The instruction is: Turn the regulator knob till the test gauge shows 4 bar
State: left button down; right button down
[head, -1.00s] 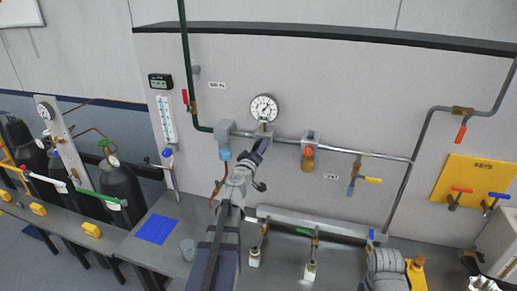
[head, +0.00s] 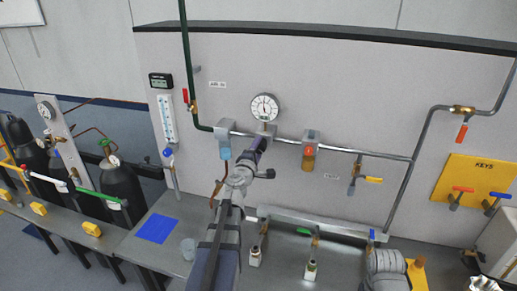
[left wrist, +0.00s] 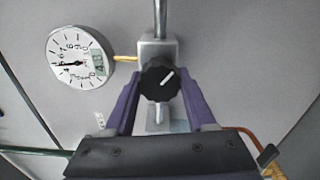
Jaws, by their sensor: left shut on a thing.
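The regulator knob (left wrist: 160,78) is black with a white pointer line and sits in front of a grey block on the pipe. My left gripper is shut on it, one purple finger on each side (left wrist: 161,102).
A blue-bottomed unit (head: 225,147) and an orange-topped unit (head: 310,151) hang on the pipe either side of the gripper. A yellow-handled valve (head: 373,180) is farther right. A lower manifold (head: 310,224) and a glass beaker (head: 188,248) stand near my arm.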

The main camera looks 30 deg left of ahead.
pick_arm(q)
jog(key=shift+n, duration=0.7)
jog(key=shift+f+n, duration=0.1)
jog(key=shift+n, duration=0.2)
jog(key=shift+c, duration=1.1)
grip_release()
jog(key=shift+s, duration=0.15)
jog(key=v, duration=0.7)
jog(key=shift+s, duration=0.25)
jog(key=shift+d, duration=0.1)
